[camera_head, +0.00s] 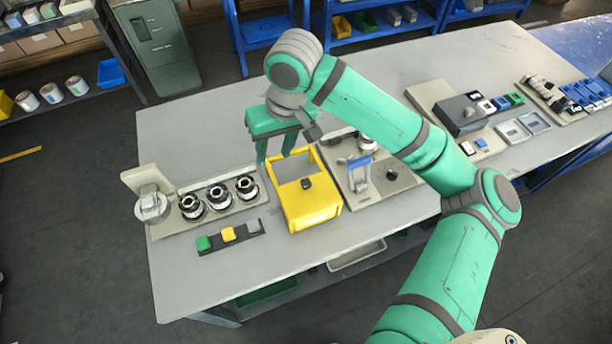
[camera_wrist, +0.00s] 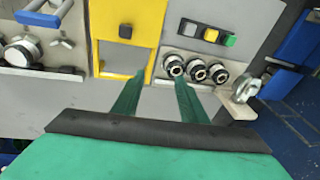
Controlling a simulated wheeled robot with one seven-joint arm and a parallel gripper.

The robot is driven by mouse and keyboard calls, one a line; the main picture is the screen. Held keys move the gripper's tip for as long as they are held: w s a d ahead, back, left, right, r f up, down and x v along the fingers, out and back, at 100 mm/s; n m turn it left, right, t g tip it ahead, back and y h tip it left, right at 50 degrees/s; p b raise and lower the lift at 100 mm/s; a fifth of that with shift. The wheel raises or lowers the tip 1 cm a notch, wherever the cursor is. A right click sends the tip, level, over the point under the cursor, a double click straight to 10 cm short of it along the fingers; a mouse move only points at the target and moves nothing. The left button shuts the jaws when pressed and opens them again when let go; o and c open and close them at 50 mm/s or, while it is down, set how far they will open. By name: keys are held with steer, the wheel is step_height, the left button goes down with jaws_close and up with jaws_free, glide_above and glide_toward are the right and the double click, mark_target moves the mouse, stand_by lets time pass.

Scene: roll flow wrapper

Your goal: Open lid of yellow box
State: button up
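The yellow box (camera_head: 312,216) stands on the grey workbench, right of the round black-and-silver parts. I cannot tell the exact height of the fingertips above the bench.
Left of the box is a plate with several round parts (camera_head: 219,193). In front of it is a strip with green, yellow and grey buttons (camera_head: 228,235). Close on the right is a fixture with a blue handle (camera_head: 359,170). The bench's front left (camera_head: 190,285) is clear.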

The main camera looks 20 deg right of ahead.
steer(key=g+h, duration=0.2)
glide_above(307, 182)
steer(key=shift+m, duration=0.4)
step_height(307, 182, down, 10)
steer(key=shift+w+a+r, duration=0.1)
